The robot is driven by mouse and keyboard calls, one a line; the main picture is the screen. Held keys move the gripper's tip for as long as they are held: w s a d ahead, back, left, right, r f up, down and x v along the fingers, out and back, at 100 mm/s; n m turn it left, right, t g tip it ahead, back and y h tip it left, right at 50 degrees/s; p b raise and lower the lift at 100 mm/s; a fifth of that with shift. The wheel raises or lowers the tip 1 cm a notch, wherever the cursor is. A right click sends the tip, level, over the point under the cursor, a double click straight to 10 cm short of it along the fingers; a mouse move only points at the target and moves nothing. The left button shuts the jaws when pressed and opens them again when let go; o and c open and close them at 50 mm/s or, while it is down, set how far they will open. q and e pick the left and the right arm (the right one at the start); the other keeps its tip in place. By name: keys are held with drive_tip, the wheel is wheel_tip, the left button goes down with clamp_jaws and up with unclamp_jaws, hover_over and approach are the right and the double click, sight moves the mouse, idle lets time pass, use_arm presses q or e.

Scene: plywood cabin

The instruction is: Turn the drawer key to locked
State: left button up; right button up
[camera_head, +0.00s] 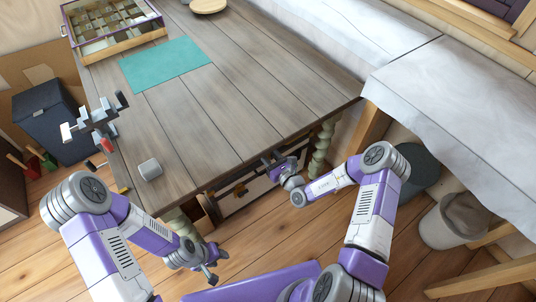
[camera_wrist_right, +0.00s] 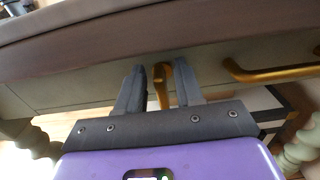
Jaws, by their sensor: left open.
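The brass drawer key (camera_wrist_right: 161,86) shows in the right wrist view on the drawer front, its bow pointing roughly down. My right gripper (camera_wrist_right: 160,90) has one finger on each side of it, with narrow gaps seeming to remain; contact is not clear. In the head view my right gripper (camera_head: 277,165) is at the drawer front under the table edge and hides the key. The drawer (camera_wrist_right: 70,82) looks closed. My left gripper (camera_head: 208,274) is open and empty, low in front of the table, away from the drawer.
A brass drawer handle (camera_wrist_right: 270,72) is just right of the key. On the table (camera_head: 240,90) are a grey block (camera_head: 150,169), a teal mat (camera_head: 166,64) and a glazed box (camera_head: 112,25). A green turned leg (camera_head: 322,145) and a bin (camera_head: 455,220) stand to the right.

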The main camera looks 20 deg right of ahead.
clamp_jaws()
idle(0.3)
drive_tip(key=m+p, duration=0.3)
drive_tip(key=shift+d+r, duration=0.15)
drive_tip(key=m+p, duration=0.1)
drive_tip(key=m, duration=0.4)
drive_tip(key=f+m+p, duration=0.1)
drive_tip(key=m+p, duration=0.1)
drive_tip(key=m, duration=0.3)
drive_tip(key=d+m+p, duration=0.1)
drive_tip(key=m, duration=0.3)
drive_tip(key=shift+w+f+m, duration=0.2)
drive_tip(key=shift+f+m, duration=0.1)
drive_tip(key=shift+m, duration=0.1)
